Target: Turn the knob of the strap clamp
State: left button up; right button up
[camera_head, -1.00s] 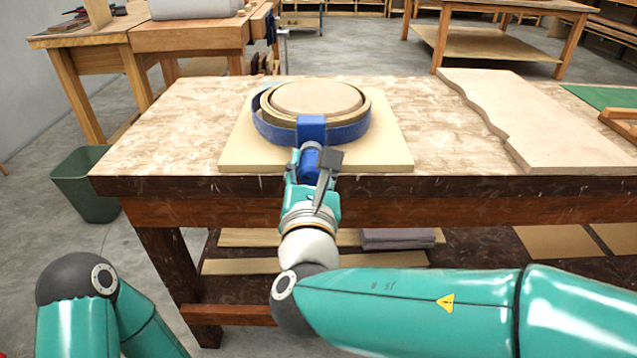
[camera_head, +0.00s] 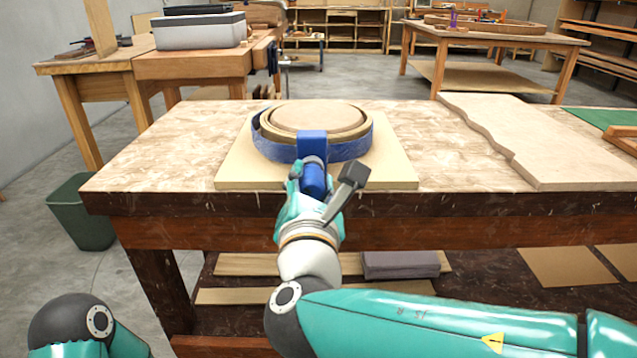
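The strap clamp is a blue band (camera_head: 279,149) wrapped around a round bent wood lamination (camera_head: 317,117) on the table. Its blue block (camera_head: 312,143) faces me at the front. The blue cylindrical knob (camera_head: 314,180) sticks out of the block toward me. My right gripper (camera_head: 325,178) is at the knob with its fingers apart. One finger is close along the knob's left side. The dark-tipped finger stands off to the right with a gap. The knob's near end is partly hidden by the gripper. My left gripper is out of view; only part of its arm shows at lower left.
The lamination rests on a pale square board (camera_head: 397,172) at the front of the workbench (camera_head: 160,160). A wavy-edged board (camera_head: 540,150) lies at the right, near a green mat (camera_head: 595,118). A green bin (camera_head: 80,212) stands left of the bench. The bench top left of the board is clear.

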aim_at(311, 171)
jog(key=o, duration=0.4)
notch_tip(311, 171, up, 10)
jog(key=shift+f, duration=0.1)
dwell(0.5)
